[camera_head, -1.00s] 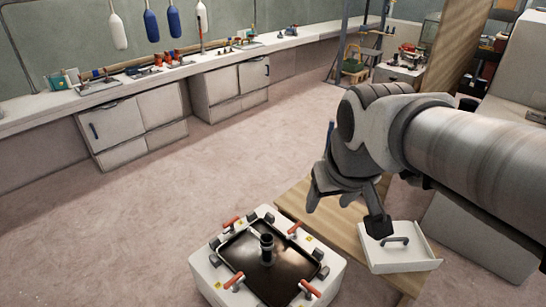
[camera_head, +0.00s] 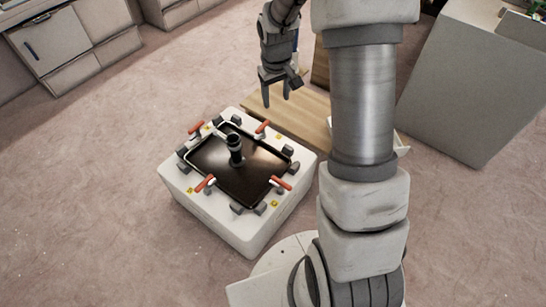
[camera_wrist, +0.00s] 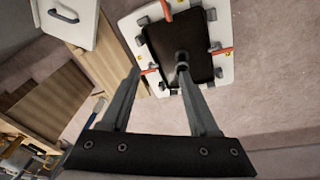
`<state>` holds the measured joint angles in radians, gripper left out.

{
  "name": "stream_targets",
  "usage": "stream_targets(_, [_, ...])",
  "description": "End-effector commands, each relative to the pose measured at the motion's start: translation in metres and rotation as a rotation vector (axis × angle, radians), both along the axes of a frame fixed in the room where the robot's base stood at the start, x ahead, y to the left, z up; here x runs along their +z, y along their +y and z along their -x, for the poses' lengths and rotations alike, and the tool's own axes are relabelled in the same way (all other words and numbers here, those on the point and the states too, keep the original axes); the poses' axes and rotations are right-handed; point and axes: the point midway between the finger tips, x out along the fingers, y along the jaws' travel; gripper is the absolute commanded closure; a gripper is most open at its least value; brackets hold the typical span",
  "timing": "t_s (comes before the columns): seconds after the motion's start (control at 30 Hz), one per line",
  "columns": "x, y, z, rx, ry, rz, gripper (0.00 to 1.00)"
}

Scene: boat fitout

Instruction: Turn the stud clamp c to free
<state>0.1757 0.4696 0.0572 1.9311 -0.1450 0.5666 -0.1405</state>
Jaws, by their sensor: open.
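Several red-handled stud clamps sit around a dark tray (camera_head: 250,180) on a white block (camera_head: 235,232). One clamp (camera_head: 262,128) is at the far right edge, one (camera_head: 196,127) at the far left, one (camera_head: 204,184) at the near left and one (camera_head: 281,183) at the near right. I cannot tell which is clamp c. A dark upright post (camera_head: 235,150) stands in the tray. My gripper (camera_head: 277,103) is open and empty, above and behind the block, apart from the clamps. In the wrist view, my gripper (camera_wrist: 160,75) points toward the block.
A wooden board (camera_head: 290,115) lies behind the block, partly hidden by my arm. A white drawer with a dark handle (camera_wrist: 63,15) shows in the wrist view. A large grey cabinet (camera_head: 470,85) stands at right. Floor at left is clear.

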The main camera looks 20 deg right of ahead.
Motion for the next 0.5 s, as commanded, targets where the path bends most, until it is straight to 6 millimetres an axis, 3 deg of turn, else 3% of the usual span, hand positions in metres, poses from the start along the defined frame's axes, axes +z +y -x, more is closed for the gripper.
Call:
stream_targets(0.03, [-0.027, -0.004, -0.005, 0.003, 0.018, -0.003, 0.39])
stream_targets(0.3, [-0.145, -0.019, -0.022, 0.029, 0.085, -0.021, 0.39])
stream_targets(0.5, [-0.235, -0.026, -0.020, 0.046, 0.130, -0.042, 0.39])
